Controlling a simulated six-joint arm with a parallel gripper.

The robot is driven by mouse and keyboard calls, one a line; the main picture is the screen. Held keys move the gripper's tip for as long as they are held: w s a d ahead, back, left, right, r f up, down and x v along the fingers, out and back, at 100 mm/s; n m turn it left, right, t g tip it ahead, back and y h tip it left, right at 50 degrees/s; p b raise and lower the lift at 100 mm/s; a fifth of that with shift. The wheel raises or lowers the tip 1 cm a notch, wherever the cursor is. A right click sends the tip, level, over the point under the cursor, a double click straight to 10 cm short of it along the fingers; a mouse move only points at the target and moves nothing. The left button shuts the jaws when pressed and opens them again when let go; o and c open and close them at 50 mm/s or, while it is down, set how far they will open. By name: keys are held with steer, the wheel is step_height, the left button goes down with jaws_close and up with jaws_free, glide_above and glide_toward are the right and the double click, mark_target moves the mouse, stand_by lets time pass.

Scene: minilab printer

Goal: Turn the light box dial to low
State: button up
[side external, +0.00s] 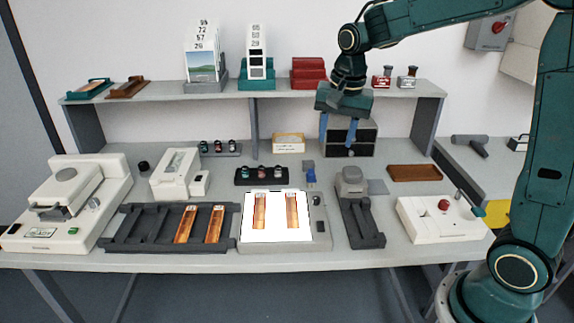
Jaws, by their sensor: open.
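The light box (325,242) stands at the front middle of the bench, its white panel brightly lit. Two orange-brown film strips (260,212) lie on the panel. A small dark round knob, which looks like the dial (317,200), sits on the right margin of the box near its back corner. Its pointer and setting are too small to read. My gripper (337,142) points down with its two blue fingers apart and empty. It is in front of the dark drawer box under the shelf, above and behind the light box, well away from the dial.
A small black switch (321,226) is on the box's right margin. A blue-handled item (310,174) and a black rack of small bottles (262,175) stand behind the box. A grey stamp-like device (352,190) stands right of it. The shelf (285,92) is close to my wrist.

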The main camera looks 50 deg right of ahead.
mark_target(317, 197)
steer(key=w+d+f+m+g, duration=0.1)
steer(key=w+d+f+m, duration=0.3)
steer(key=w+f, duration=0.3)
step_height(317, 197, down, 2)
steer(key=shift+w+d+f+m+g, duration=0.2)
steer(key=shift+w+f+m+g, duration=0.15)
steer(key=shift+m, duration=0.25)
steer(key=shift+r, duration=0.1)
steer(key=f, duration=1.3)
steer(key=shift+s+f, duration=0.2)
steer(key=shift+f, duration=0.2)
jaws_close()
